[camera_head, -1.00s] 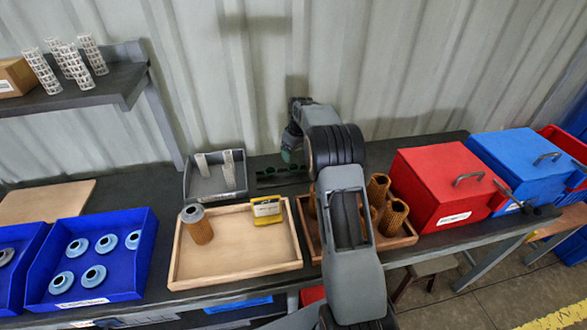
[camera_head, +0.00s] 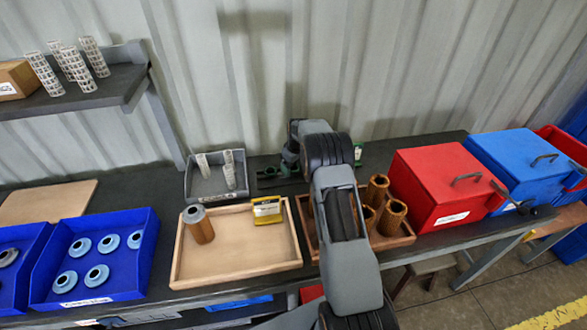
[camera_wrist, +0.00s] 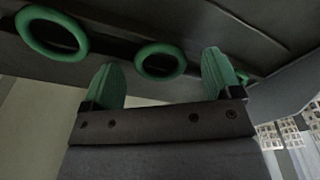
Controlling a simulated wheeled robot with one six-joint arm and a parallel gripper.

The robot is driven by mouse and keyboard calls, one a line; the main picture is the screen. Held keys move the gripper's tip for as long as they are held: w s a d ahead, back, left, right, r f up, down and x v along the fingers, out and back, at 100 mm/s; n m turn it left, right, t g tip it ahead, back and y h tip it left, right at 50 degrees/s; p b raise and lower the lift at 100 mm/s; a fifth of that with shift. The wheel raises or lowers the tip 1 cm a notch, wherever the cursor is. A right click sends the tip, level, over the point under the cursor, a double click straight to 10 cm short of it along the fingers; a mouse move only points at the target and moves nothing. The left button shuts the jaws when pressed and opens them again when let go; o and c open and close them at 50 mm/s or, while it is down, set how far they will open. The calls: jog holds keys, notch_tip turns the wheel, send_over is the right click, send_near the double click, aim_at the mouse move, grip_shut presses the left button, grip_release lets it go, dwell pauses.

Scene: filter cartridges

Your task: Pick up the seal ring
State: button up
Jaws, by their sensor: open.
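Green seal rings show in the wrist view: one at the upper left (camera_wrist: 52,33) and one in the middle (camera_wrist: 160,62). The middle ring appears between the tips of my open gripper (camera_wrist: 162,76); I cannot tell whether they touch. A bit of green beside the right finger is mostly hidden. The rings lie on a dark holder, which shows in the head view (camera_head: 268,183) at the back of the bench, partly behind my arm. In the head view my fingertips are not clearly visible.
A grey bin (camera_head: 208,190) with white mesh cores stands left of the holder. In front are a wooden tray (camera_head: 240,260) with a filter and yellow box, and a tray (camera_head: 400,239) of brown cartridges. A red box (camera_head: 425,195) stands right.

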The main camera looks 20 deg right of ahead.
jog(key=shift+c, duration=0.2)
jog(key=c, duration=1)
jog(key=shift+o, duration=0.2)
jog(key=shift+r, duration=0.1)
